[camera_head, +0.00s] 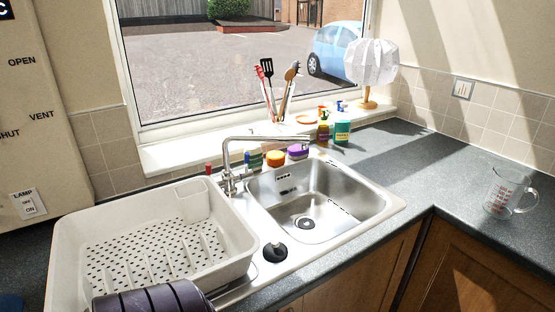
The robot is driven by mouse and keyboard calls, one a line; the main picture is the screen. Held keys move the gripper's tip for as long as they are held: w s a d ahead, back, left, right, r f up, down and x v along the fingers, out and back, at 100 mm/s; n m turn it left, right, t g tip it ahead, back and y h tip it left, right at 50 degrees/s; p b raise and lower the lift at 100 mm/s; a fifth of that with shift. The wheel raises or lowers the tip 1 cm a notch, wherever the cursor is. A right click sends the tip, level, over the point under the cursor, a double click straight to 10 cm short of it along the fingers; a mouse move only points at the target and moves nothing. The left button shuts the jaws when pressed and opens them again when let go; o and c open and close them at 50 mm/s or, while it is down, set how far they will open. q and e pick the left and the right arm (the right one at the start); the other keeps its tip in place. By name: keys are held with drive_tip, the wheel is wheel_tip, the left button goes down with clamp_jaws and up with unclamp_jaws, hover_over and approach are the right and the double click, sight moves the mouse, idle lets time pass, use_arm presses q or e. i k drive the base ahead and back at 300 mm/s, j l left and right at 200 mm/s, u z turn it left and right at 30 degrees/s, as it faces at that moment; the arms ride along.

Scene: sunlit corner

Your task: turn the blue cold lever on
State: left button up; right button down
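The chrome mixer tap (229,180) stands behind the sink, its long spout reaching right over the basin. A small red piece (208,168) shows just left of the tap column; I cannot tell whether it is a lever. Small bluish parts show just right of the column, close to a green item, but I cannot make out a blue cold lever clearly or tell its position. No water is visible from the spout.
The steel sink basin (345,192) is empty. A white dish rack (235,225) fills the left front. A black plug (275,252) sits on the sink's front ledge. A pot (275,158) and bottles (342,132) line the back. A glass jug (503,193) stands right; the counter between is clear.

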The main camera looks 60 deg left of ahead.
sight(247, 175)
drive_tip(key=u, duration=2)
